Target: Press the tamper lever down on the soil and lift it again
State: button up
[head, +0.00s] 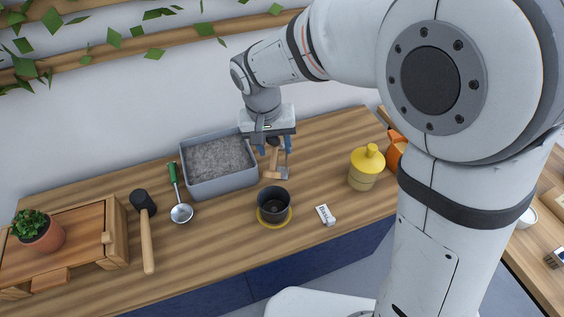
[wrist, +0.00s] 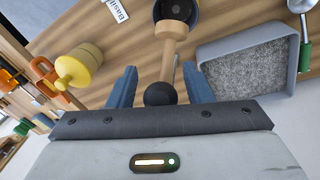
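The tamper lever (head: 272,160) is wooden and stands right of the grey tray, below my gripper and partly hidden by it in the head view. In the wrist view the wooden lever (wrist: 168,66) has a black ball knob (wrist: 159,94) at its near end. My gripper (wrist: 158,88) is open, with its blue fingers on either side of the knob and a gap on both sides. A dark pot (head: 272,206) stands on a yellow saucer (head: 274,223) in front of the lever. The pot also shows at the top of the wrist view (wrist: 180,9). Its soil is hard to make out.
A grey tray (head: 224,187) of grey granules stands left of the lever. A green-handled scoop (head: 181,212), a mallet (head: 146,230) and a potted plant (head: 38,232) on a wooden box are further left.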

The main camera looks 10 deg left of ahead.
jog(key=shift+r, duration=0.1)
jog(key=shift+s+a+r+p, duration=0.15)
jog(key=shift+r+p, duration=0.65)
jog(key=shift+r, duration=0.35)
jog(key=shift+s+a+r+p, duration=0.1)
jog(key=shift+r+p, duration=0.65)
jog(key=shift+r, duration=0.4)
jog(key=shift+s+a+r+p, duration=0.15)
jog(key=shift+r+p, duration=0.65)
jog(key=shift+r, duration=0.35)
jog(key=shift+f, duration=0.1)
